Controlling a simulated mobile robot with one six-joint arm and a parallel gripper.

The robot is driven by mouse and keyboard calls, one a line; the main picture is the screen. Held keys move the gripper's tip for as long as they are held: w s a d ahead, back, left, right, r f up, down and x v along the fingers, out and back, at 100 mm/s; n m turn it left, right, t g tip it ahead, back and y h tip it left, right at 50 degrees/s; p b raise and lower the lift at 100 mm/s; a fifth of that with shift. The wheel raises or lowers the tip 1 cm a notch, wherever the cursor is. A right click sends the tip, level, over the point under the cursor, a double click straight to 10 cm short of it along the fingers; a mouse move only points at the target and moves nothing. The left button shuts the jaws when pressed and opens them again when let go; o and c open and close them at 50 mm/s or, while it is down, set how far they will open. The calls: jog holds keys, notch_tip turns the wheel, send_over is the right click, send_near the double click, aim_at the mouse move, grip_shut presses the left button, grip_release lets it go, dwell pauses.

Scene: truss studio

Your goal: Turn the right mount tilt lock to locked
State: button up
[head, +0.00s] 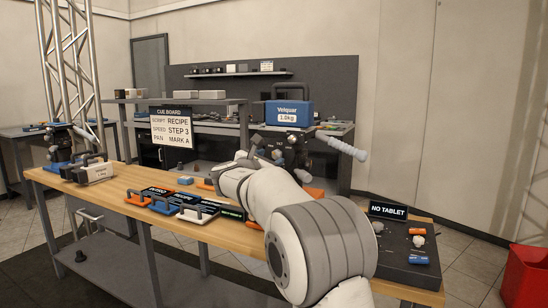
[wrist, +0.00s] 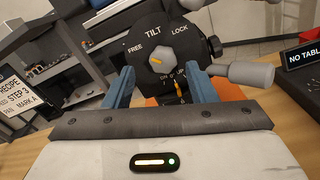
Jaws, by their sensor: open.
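The right mount (head: 296,146) is a dark head on the wooden bench, partly hidden by my arm in the head view. In the wrist view its black tilt plate (wrist: 153,31) is marked FREE at left and LOCK at right. The grey tilt lock knob (wrist: 163,53) sits in the middle of it. The knob's short yellow mark lies left of centre, nearer FREE than LOCK. My gripper (wrist: 161,84) is open, with one blue finger on each side below the knob. Whether the fingers touch the mount is unclear.
A second mount (head: 65,143) stands at far left. A cue board (head: 171,127) and a NO TABLET sign (head: 388,211) also show.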

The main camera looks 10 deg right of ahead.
aim_at(276, 155)
jog(key=shift+x, duration=1.45)
jog(key=shift+s+d, duration=0.1)
jog(key=shift+d, duration=0.1)
jog(key=shift+c, duration=0.4)
jog(key=shift+a, duration=0.1)
jog(key=c, duration=0.9)
